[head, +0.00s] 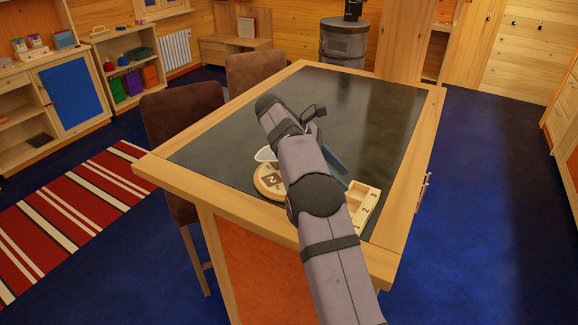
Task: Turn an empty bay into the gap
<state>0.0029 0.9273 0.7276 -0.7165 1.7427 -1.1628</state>
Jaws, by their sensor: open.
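A round wooden turntable (264,186) lies on the dark table top, left of my arm. It has pale and dark patches and a tile marked 2; its right part is hidden by my arm, so I cannot tell which bays are empty or where the gap is. A white rounded thing (264,154) shows just behind it. A wooden rack (366,205) with numbered slots, 2 and 3 legible, stands right of my arm. My gripper (314,112) seems to be the dark part beyond the wrist, above the table; its fingers are not clear and hold nothing visible.
The dark table top (375,110) is clear at the back and right. A blue-grey piece (335,160) shows behind my arm, mostly hidden. Two brown chairs (185,140) stand at the table's left side. A stove (343,42) stands behind.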

